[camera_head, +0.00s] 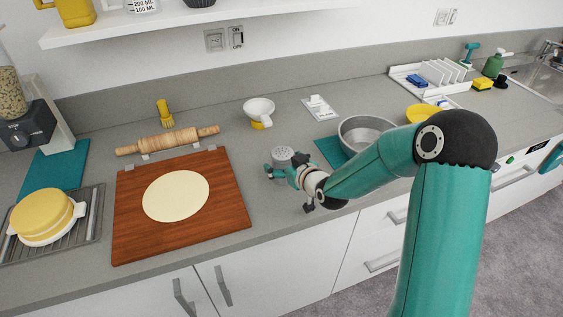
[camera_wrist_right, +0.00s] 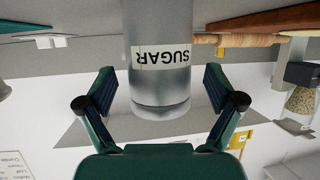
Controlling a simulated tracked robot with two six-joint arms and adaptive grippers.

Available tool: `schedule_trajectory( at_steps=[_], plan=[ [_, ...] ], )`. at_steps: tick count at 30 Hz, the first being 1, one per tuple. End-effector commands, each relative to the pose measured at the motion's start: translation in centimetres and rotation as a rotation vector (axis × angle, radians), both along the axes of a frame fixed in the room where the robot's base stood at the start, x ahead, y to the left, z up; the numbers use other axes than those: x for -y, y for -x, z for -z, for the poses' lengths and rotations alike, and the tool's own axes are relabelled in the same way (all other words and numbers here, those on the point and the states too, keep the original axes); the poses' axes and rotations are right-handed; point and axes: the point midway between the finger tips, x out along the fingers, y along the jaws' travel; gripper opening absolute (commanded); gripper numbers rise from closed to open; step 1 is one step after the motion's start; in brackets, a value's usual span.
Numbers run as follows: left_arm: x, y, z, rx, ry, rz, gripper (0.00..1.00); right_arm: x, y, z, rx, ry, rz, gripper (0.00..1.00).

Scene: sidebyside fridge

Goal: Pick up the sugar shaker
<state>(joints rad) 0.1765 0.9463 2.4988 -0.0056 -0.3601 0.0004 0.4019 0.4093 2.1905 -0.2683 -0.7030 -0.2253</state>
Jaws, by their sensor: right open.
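The sugar shaker (camera_wrist_right: 160,84) is a metal cylinder with a white SUGAR label, seen upside down in the right wrist view. It stands between the two fingers of my right gripper (camera_wrist_right: 160,92), with a gap on each side. In the head view, the shaker's perforated grey top (camera_head: 282,153) shows on the counter right of the wooden board. My right gripper (camera_head: 283,172) is open at its near side and hides its lower part. My left gripper is not in view.
A wooden board (camera_head: 130,215) with flat dough and a rolling pin (camera_head: 168,140) lie to the left. A white funnel-like cup (camera_head: 258,108) stands behind the shaker. A metal pan (camera_head: 358,131) on a teal mat (camera_head: 328,151) is to the right. The counter's front edge is close.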

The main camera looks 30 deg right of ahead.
Motion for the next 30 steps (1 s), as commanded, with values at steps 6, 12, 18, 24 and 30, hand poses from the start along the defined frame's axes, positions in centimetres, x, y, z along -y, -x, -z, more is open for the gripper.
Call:
schedule_trajectory(
  at_steps=[6,12,18,24,30],
  plan=[
    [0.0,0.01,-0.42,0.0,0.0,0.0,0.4,0.12,-1.11,0.52,0.0,0.0,0.0,0.93],
    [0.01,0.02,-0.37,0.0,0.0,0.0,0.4,0.12,-1.08,0.54,0.0,0.0,0.0,0.88],
    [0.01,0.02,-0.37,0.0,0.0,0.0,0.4,0.13,-1.07,0.53,0.0,0.0,0.0,0.54],
    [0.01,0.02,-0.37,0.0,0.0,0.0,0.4,0.11,-1.07,0.53,0.0,0.0,0.0,0.21],
    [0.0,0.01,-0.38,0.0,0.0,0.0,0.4,0.11,-1.11,0.45,0.002,0.0,0.0,0.2]
  ],
)
